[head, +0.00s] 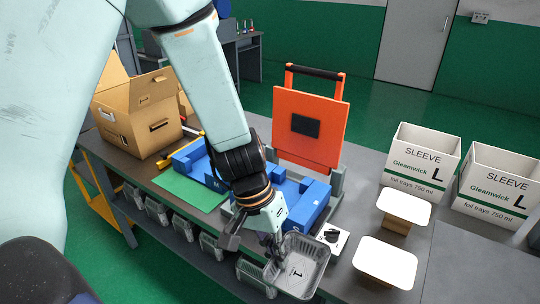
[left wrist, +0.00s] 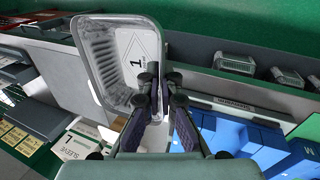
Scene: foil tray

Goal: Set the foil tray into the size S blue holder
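The foil tray (head: 318,268) is silver and rectangular, with a white card marked 1 inside. It is tilted at the bench's front edge, and it fills the upper middle of the left wrist view (left wrist: 98,55). My left gripper (head: 276,246) is shut on the tray's wall; its fingers also show in the left wrist view (left wrist: 153,88). A blue holder (head: 308,203) stands behind the gripper, partly hidden by my arm; I cannot read a size on it. Another blue holder (head: 190,158), marked M, stands further left. My right gripper is not in view.
An orange press (head: 312,125) stands behind the nearer holder. A green mat (head: 190,192) lies at the left, near a cardboard box (head: 125,125). White-topped stacks (head: 385,262) and white sleeve boxes (head: 420,160) are at the right.

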